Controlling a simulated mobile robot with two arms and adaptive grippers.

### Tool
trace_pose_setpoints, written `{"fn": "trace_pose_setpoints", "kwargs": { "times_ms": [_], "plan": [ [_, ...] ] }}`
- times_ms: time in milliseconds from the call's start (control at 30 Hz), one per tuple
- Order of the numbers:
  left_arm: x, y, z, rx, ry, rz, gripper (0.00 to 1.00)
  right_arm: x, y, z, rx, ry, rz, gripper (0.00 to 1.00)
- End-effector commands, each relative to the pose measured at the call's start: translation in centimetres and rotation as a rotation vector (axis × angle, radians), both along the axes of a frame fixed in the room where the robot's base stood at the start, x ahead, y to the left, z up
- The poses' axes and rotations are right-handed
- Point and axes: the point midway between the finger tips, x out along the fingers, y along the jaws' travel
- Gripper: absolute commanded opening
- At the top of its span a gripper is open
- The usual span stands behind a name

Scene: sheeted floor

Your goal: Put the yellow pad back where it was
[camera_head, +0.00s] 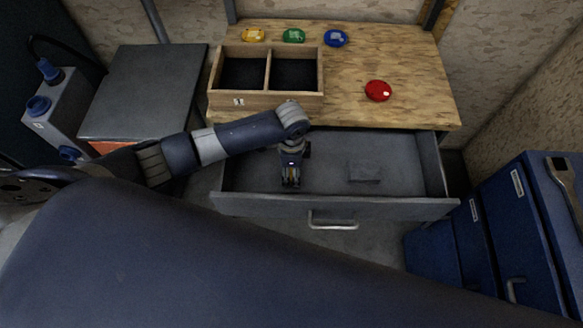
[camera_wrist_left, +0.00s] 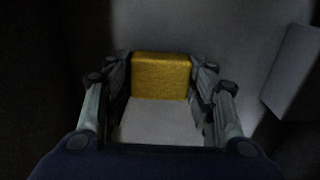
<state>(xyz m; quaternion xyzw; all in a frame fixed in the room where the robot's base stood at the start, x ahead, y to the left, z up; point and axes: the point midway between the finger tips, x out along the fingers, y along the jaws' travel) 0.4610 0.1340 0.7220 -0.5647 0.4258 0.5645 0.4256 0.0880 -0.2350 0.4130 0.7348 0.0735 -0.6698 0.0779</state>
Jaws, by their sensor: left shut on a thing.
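The yellow pad (camera_wrist_left: 161,76) shows in the left wrist view as a small yellow block between the fingers of my left gripper (camera_wrist_left: 160,90). The fingers are shut on its two sides. In the head view my left gripper (camera_head: 290,182) points down inside the open grey drawer (camera_head: 330,206), in its left part near the front wall. The pad itself cannot be made out in the head view. I cannot tell whether it touches the drawer floor. My right gripper is not in view.
A grey block (camera_head: 364,171) lies in the drawer to the right. On the wooden table (camera_head: 400,60) stand a two-compartment wooden box (camera_head: 265,99), a red disc (camera_head: 378,90), and yellow (camera_head: 253,35), green (camera_head: 294,35) and blue (camera_head: 336,38) discs. A blue cabinet (camera_head: 500,220) stands at right.

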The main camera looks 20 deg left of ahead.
Motion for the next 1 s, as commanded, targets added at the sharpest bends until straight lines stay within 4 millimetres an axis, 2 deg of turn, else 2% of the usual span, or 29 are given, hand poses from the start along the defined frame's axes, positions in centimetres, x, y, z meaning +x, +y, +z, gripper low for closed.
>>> {"fn": "trace_pose_setpoints", "kwargs": {
  "times_ms": [67,100,167,500,633,767,1000],
  "plan": [
    [0.0,0.0,-0.3,0.000,0.000,0.000,0.32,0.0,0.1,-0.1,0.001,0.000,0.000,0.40],
    [0.0,0.0,-0.3,0.000,0.000,0.000,0.58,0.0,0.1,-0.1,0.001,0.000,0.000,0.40],
    [0.0,0.0,-0.3,0.000,0.000,0.000,0.71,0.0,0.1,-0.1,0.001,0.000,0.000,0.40],
    [0.0,0.0,-0.2,0.000,0.000,0.001,0.71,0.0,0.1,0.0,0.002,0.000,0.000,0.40],
    [0.1,0.0,0.7,0.000,-0.001,0.001,0.71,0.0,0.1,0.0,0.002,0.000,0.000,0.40],
    [0.1,0.0,2.9,-0.001,-0.003,0.000,0.71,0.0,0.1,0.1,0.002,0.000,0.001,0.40],
    [0.2,0.0,8.1,-0.002,-0.004,0.000,0.71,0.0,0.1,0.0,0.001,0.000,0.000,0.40]
  ]
}}
